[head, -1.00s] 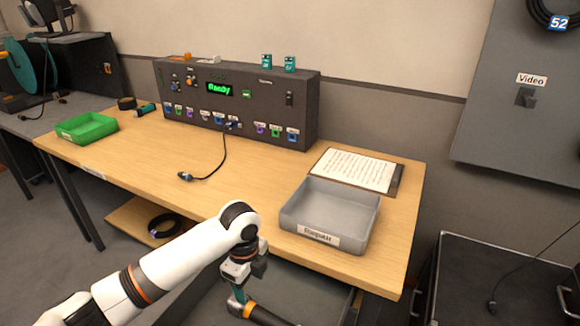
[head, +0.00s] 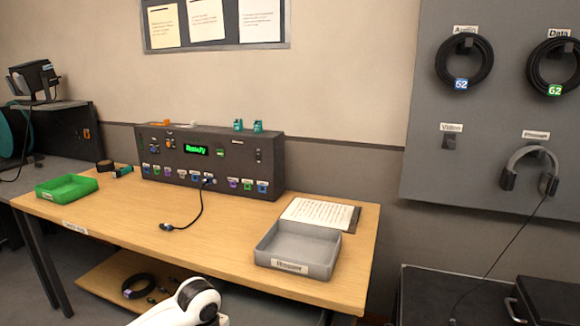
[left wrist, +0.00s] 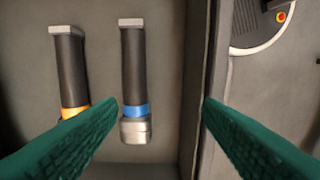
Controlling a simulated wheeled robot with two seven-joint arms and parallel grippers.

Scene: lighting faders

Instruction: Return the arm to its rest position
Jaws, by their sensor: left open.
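My left arm (head: 190,303) shows only as a white link at the bottom edge of the head view; its gripper is below that frame. In the left wrist view my left gripper (left wrist: 160,108) has its two green fingers wide apart with nothing between the tips. Below the fingers, two dark-handled things lie side by side in a grey drawer or bin: one with a blue band (left wrist: 133,75) and a metal end, one with a yellow band (left wrist: 70,70), partly hidden by the left finger. My right gripper is in neither view.
The wooden table (head: 130,222) carries a dark console (head: 215,165) reading "Ready", a loose cable (head: 190,222), a green tray (head: 67,188), a grey tray (head: 297,248) and a clipboard (head: 320,213). A grey wall panel (head: 420,120) holds cables and headphones. A black case (head: 450,290) stands right.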

